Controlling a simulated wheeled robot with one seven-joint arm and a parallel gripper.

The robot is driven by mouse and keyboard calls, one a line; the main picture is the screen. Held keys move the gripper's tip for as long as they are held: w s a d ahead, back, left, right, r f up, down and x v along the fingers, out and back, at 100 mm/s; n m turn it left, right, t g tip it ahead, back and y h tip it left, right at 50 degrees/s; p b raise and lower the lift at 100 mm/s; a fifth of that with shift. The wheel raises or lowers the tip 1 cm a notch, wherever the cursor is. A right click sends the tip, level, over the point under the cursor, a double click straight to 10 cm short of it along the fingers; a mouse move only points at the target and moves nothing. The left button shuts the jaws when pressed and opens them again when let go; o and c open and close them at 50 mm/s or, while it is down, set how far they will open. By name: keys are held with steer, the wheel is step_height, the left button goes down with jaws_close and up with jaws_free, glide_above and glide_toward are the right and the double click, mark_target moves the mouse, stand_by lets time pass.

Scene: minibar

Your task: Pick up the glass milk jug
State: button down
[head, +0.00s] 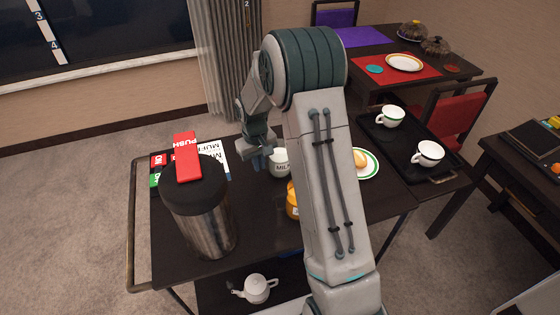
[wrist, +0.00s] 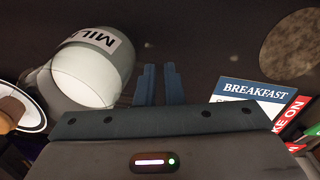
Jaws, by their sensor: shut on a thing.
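The glass milk jug (head: 280,163) is a small white jug with a "MILK" label, on the dark cart top and partly hidden behind my arm in the head view. In the wrist view the jug (wrist: 92,72) is large at the left, with its handle side toward the plate. My gripper (head: 262,149) is low at the jug's left in the head view. In the wrist view its two fingers (wrist: 160,84) are close together right beside the jug's wall.
A steel airpot (head: 210,218) with a red "PUSH" lever stands at the front left. Menu cards (wrist: 255,92) lie beyond it. An orange jar (head: 292,203), a plate with food (head: 372,165) and a tray (head: 397,152) with two white cups are nearby. A teapot (head: 256,289) is on the lower shelf.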

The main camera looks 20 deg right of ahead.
steer(key=shift+w+r, duration=0.1)
steer(key=shift+r, duration=0.1)
stand_by(0.5)
steer(key=shift+r, duration=1.7)
steer(key=s+d+r+b, duration=0.2)
steer(key=s+d+r, duration=0.5)
steer(key=s+d, duration=0.1)
steer(key=shift+d, duration=0.3)
